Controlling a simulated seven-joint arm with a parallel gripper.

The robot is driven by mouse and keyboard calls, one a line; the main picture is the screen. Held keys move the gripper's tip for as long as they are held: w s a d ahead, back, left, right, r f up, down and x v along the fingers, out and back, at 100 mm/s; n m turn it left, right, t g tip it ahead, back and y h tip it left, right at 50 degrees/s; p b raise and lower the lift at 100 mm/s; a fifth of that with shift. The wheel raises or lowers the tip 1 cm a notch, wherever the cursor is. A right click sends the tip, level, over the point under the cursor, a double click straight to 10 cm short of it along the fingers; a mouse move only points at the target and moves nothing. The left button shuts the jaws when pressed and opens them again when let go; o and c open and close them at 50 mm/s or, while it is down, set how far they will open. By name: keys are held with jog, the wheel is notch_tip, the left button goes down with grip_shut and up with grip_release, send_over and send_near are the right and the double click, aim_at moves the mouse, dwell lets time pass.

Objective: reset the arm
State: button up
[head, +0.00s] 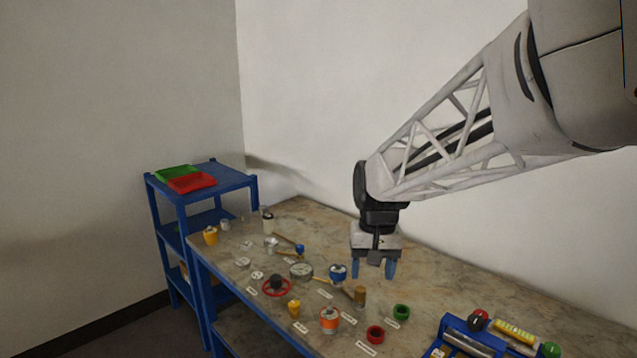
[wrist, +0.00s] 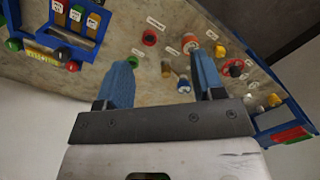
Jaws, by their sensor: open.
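My gripper (head: 374,270) hangs from the arm above the table (head: 440,262), pointing down. Its two blue fingers are apart with nothing between them. In the wrist view the open fingers of my gripper (wrist: 163,75) frame part of the table top. A blue-topped vessel (head: 338,272) stands to the left of the fingers in the head view, and a small brown cylinder (head: 360,295) stands below them. The gripper appears to be clear of both.
An orange vessel (head: 329,319), a red ring (head: 375,334), a green ring (head: 401,312) and a red handwheel (head: 276,286) are on the table. A blue rack (head: 474,338) is at the front right. A blue shelf (head: 207,177) with green and red trays stands left. Walls are behind.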

jog(key=s+d+t, duration=0.1)
jog(key=s+d, duration=0.2)
jog(key=s, duration=0.9)
jog(key=s+d+t, duration=0.2)
jog(key=s+d, duration=0.2)
jog(key=s, duration=0.8)
jog(key=shift+s+d+f+h, duration=0.3)
dwell(2.0)
